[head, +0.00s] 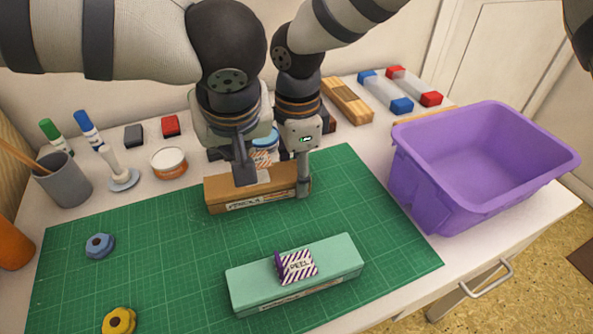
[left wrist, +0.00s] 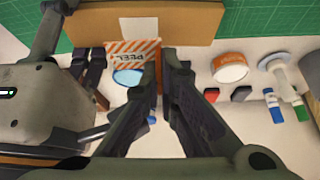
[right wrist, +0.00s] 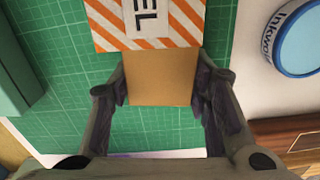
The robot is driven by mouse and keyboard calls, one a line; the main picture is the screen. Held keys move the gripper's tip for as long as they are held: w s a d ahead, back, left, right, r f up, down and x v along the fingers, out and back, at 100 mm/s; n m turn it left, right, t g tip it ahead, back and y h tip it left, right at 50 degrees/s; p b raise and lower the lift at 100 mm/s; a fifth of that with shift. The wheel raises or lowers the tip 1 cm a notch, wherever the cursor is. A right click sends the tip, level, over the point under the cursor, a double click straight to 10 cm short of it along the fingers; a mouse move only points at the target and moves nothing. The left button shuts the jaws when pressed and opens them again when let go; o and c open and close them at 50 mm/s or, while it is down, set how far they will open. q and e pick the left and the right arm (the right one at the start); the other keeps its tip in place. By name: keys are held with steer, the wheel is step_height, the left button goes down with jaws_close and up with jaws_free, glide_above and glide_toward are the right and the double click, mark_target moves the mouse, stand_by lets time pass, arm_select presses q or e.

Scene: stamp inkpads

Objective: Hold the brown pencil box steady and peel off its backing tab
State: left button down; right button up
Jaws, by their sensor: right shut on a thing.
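The brown pencil box (head: 240,197) lies on the green mat with a striped orange-and-white PEEL tab (left wrist: 135,50) on its far side. My right gripper (head: 304,185) is shut on the box's right end. The right wrist view shows the box (right wrist: 162,80) between its fingers, with part of the tab (right wrist: 185,22) beyond. My left gripper (head: 246,170) is at the middle of the box. In the left wrist view its fingertips (left wrist: 162,62) are close together, with a narrow gap, at the tab's edge. Whether they pinch the tab is unclear.
A mint-green box (head: 335,258) with a purple-striped PEEL tab lies nearer on the mat (head: 180,270). A purple bin (head: 420,180) stands at the right. A pen cup (head: 65,182), stamp and round inkpad (head: 168,162) are at the left back. The mat's left middle is mostly clear.

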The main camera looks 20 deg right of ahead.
arm_select(q)
steer(key=shift+w+d+r, duration=0.1)
steer(key=shift+w+r, duration=0.1)
steer(key=shift+r, duration=0.15)
arm_select(e)
steer(key=shift+s+f, duration=0.2)
steer(key=shift+s, duration=0.05)
